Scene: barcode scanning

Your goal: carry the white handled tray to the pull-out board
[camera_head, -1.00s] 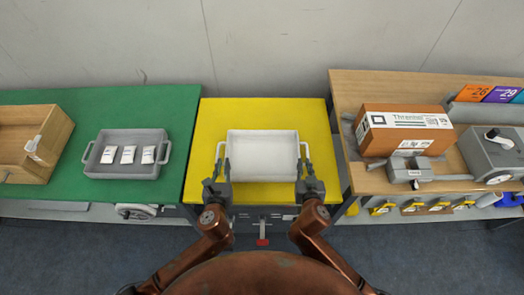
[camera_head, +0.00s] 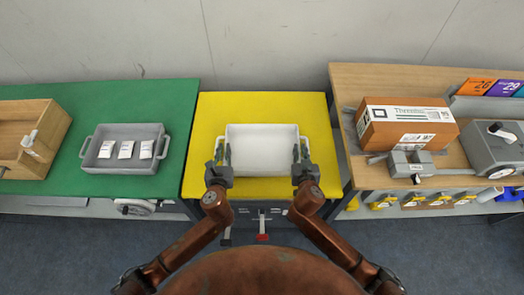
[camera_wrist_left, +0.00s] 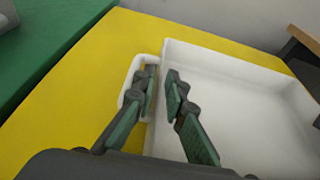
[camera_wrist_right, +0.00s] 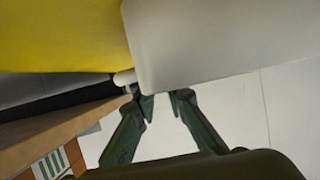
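The white handled tray (camera_head: 262,170) sits on the yellow tabletop (camera_head: 262,104), empty. My left gripper (camera_head: 222,154) is at its left handle. In the left wrist view the fingers (camera_wrist_left: 161,82) are parted, one by the white handle loop (camera_wrist_left: 135,80) and one on the tray's inner side, with the wall between them. My right gripper (camera_head: 300,152) is at the tray's right end. In the right wrist view its fingers (camera_wrist_right: 163,98) are parted just below the tray (camera_wrist_right: 200,40) and a bit of handle (camera_wrist_right: 124,77); contact is unclear. I cannot identify a pull-out board.
A green table (camera_head: 110,95) at left holds a grey tray (camera_head: 100,159) with white packets and a wooden box (camera_head: 55,135). A wooden table (camera_head: 385,82) at right holds a cardboard box (camera_head: 400,127), a scanner-like grey device (camera_head: 410,165) and a grey machine (camera_head: 490,150).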

